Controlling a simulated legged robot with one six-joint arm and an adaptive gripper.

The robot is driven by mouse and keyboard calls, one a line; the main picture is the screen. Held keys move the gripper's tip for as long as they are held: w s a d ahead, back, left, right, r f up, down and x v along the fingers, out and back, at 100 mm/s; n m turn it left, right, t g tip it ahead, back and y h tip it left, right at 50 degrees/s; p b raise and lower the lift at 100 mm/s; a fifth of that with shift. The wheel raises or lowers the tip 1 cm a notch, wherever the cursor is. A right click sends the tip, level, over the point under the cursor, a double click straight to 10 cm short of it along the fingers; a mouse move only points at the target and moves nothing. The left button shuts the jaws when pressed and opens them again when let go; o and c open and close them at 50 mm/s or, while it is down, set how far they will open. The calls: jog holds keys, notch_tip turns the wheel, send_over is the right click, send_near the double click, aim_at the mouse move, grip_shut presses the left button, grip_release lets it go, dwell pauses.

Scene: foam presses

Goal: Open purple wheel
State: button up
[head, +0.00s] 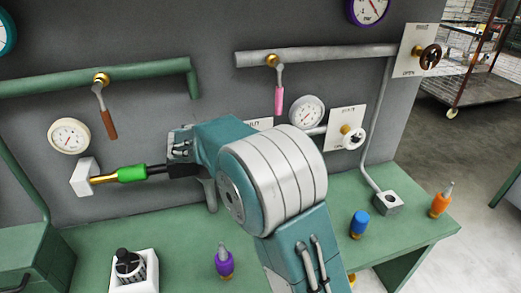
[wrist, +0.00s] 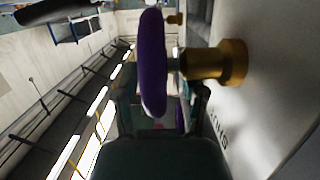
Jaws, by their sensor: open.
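The purple wheel (wrist: 152,62) shows edge-on in the wrist view, on a brass stem (wrist: 218,64) that comes out of a pale panel at right. My gripper (wrist: 160,98) is open below it in that picture. Its two fingers are on either side of the wheel's lower rim, and I cannot tell whether they touch it. In the head view my arm reaches to the wall and covers the wheel, and the gripper's fingertips are hidden there too.
The panel (wrist: 270,105) is close on the wrist view's right. A blue-capped piece (head: 359,222) stands on the green bench (head: 415,228).

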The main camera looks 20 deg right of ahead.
jog(key=shift+d+r, duration=0.15)
jog(key=shift+r, duration=0.35)
jog(key=r, duration=0.9)
jog(key=shift+a, duration=0.25)
jog(key=shift+f, duration=0.1)
